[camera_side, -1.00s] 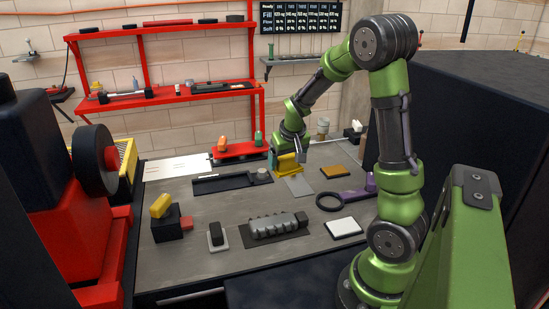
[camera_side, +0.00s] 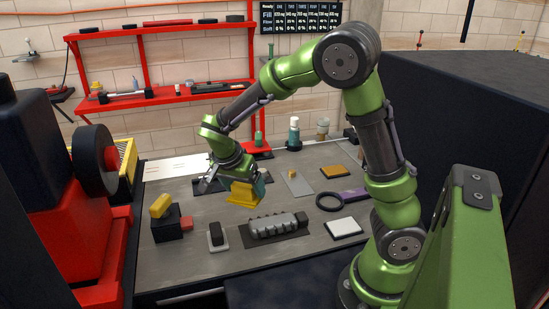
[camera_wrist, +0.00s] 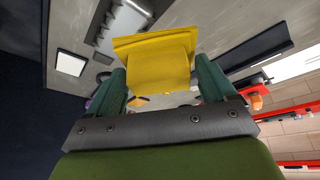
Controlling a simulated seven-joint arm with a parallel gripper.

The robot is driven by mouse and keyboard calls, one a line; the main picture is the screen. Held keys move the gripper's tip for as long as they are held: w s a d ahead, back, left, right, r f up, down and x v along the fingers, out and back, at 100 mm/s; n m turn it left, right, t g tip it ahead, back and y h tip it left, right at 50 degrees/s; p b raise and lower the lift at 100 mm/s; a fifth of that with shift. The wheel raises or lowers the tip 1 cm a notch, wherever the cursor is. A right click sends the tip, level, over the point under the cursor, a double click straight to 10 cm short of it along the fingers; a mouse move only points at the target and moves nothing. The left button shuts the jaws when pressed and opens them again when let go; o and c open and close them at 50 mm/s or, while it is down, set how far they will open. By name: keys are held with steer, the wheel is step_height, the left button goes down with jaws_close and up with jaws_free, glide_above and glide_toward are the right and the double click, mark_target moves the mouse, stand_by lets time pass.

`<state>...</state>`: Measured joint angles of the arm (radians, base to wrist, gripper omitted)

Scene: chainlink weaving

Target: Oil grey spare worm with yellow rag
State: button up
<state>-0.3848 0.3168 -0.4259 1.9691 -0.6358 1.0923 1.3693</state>
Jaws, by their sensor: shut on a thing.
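The grey spare worm (camera_side: 272,226) is a ribbed grey cylinder lying on a dark mat in the middle front of the bench. My gripper (camera_side: 245,186) is shut on the yellow rag (camera_side: 244,194) and holds it above and just behind the left part of the worm, seemingly apart from it. In the wrist view the yellow rag (camera_wrist: 154,62) sits between the two green fingers and hangs out past their tips. It hides much of what lies beyond it.
Left of the worm are a small dark block on a light base (camera_side: 216,237) and a black block with a yellow piece (camera_side: 164,216). To the right are a white pad (camera_side: 343,226), a black ring (camera_side: 329,202), a grey plate (camera_side: 297,183) and an orange-brown pad (camera_side: 335,171).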

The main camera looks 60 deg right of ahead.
mark_target(251, 189)
steer(key=m+g, duration=0.1)
steer(key=m, duration=0.1)
steer(key=s+a+r+m, duration=0.1)
steer(key=m, duration=0.1)
steer(key=s+m+g+y, duration=0.1)
steer(key=m, duration=0.2)
steer(key=shift+s+a+r+g, duration=0.1)
steer(key=shift+a+r+g, duration=0.05)
steer(key=shift+r+g, duration=0.15)
steer(key=shift+s+a+m+y, duration=0.1)
steer(key=shift+s+m+y, duration=0.2)
steer(key=shift+m, duration=0.6)
steer(key=shift+f, duration=4)
steer(key=shift+s+d+f, duration=0.15)
steer(key=shift+s+d, duration=0.4)
steer(key=shift+d, duration=0.05)
steer(key=shift+c, duration=0.3)
steer(key=shift+s+d, duration=3.45)
steer(key=shift+w+a, duration=3.95)
steer(key=shift+a, duration=0.05)
steer(key=shift+w+a+r, duration=0.1)
steer(key=shift+r, duration=0.1)
step_height(251, 189, up, 8)
steer(key=shift+f, duration=0.2)
steer(key=shift+r, duration=0.15)
